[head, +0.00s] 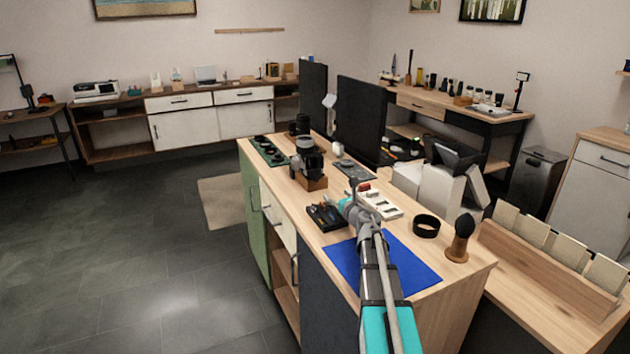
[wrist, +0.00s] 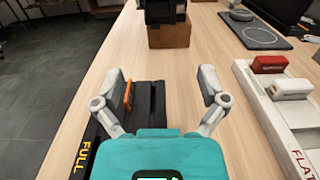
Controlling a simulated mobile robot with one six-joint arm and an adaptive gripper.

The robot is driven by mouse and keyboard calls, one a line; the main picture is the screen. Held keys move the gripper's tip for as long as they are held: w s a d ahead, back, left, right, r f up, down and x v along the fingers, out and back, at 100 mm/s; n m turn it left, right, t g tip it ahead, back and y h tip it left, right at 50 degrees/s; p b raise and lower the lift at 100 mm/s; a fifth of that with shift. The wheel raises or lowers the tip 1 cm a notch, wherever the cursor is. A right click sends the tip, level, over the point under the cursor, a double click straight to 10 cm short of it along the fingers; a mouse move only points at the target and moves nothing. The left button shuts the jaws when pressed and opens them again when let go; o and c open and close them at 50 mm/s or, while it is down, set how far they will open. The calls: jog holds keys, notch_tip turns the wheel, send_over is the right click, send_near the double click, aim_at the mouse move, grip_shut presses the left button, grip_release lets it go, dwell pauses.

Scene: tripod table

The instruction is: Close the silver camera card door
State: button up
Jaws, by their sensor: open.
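The camera (head: 308,158), grey and black, sits upright on a small wooden block (head: 315,183) on the table (head: 440,277). In the wrist view only the dark lower part of the camera (wrist: 164,11) shows at the top edge, on its block (wrist: 170,35). I cannot make out the card door or how far it stands open. My gripper (head: 345,204) is on the near side of the camera, apart from it. In the wrist view my gripper (wrist: 159,78) has its two fingers spread with nothing between them, above a black tray (wrist: 148,103).
The black tray, marked FULL, holds an orange-marked item (wrist: 127,96). A white tray (wrist: 243,78) marked FLAT, with red and white blocks, lies right. A blue mat (head: 410,262) lies nearer. Bare wood separates tray and camera block.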

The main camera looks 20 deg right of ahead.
aim_at(318, 178)
jog(key=shift+w+a, duration=0.2)
jog(key=w, duration=1.3)
jog(key=shift+w+a, duration=0.15)
jog(key=shift+w, duration=0.1)
jog(key=c, duration=1.1)
